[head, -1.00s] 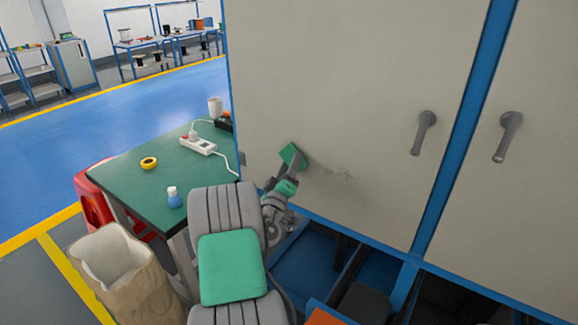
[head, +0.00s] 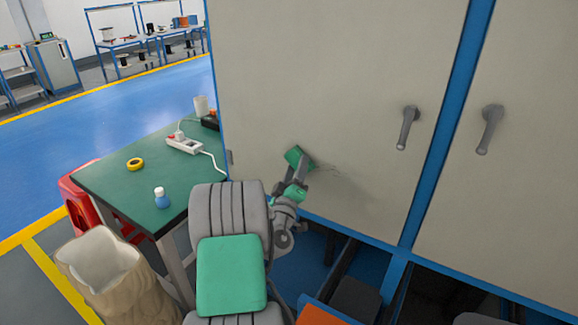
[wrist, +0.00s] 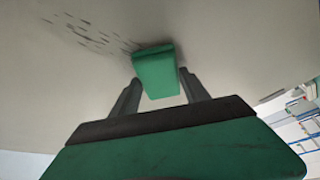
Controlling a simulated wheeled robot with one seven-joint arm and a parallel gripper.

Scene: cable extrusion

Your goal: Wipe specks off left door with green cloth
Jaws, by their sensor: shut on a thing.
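The left door (head: 320,70) is a large pale grey panel with a lever handle (head: 408,127) near its right edge. The green cloth (head: 296,156) is against the lower part of this door, left of the handle. My gripper (head: 304,168) is shut on the cloth, and the wrist view shows the cloth (wrist: 157,72) between its fingers, at the door surface. Dark specks (wrist: 92,36) lie on the door just left of the cloth in the wrist view. In the head view the specks (head: 328,169) show faintly right of the cloth.
A green table (head: 120,190) left of the cabinet holds yellow tape (head: 136,164), a small blue bottle (head: 161,198), a power strip (head: 184,145) and a cup (head: 201,106). A paper sack (head: 102,272) and red stool (head: 77,200) stand nearby. A blue frame post (head: 440,140) borders the door.

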